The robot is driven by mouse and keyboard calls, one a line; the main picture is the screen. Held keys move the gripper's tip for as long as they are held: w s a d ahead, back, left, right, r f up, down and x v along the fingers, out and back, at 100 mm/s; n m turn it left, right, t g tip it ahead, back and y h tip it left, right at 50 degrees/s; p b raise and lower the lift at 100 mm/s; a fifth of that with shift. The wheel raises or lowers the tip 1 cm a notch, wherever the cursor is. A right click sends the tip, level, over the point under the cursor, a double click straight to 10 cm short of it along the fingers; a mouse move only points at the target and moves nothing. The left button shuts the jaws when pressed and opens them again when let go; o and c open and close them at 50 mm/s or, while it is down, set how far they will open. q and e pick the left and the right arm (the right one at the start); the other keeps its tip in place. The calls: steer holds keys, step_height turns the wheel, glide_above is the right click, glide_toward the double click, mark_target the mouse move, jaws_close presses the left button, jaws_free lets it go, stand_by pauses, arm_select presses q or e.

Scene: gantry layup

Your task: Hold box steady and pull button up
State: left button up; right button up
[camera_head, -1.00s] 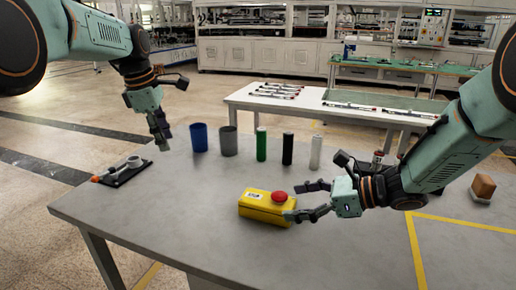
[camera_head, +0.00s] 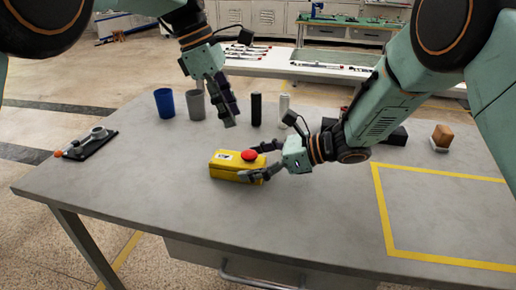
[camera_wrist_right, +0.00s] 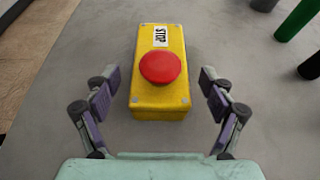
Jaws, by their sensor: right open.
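A yellow box (camera_head: 226,169) with a red button (camera_head: 249,155) on top sits on the grey table. In the right wrist view the yellow box (camera_wrist_right: 160,103) lies between the open fingers of my right gripper (camera_wrist_right: 160,98), with the red button (camera_wrist_right: 160,67) and a STOP label facing up. There is a gap on both sides of the box. In the head view my right gripper (camera_head: 262,160) is at the box's right end. My left gripper (camera_head: 230,118) hangs above and behind the box, pointing down. Its fingers look close together; their opening is unclear.
A blue cup (camera_head: 164,103), a grey cup (camera_head: 196,105), a black cylinder (camera_head: 256,109) and a white cylinder (camera_head: 283,110) stand behind. A black tool holder (camera_head: 88,144) lies left, a brown block (camera_head: 441,135) right. Free table lies in front of the box.

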mark_target(237, 164)
steer(key=shift+x, duration=2.1)
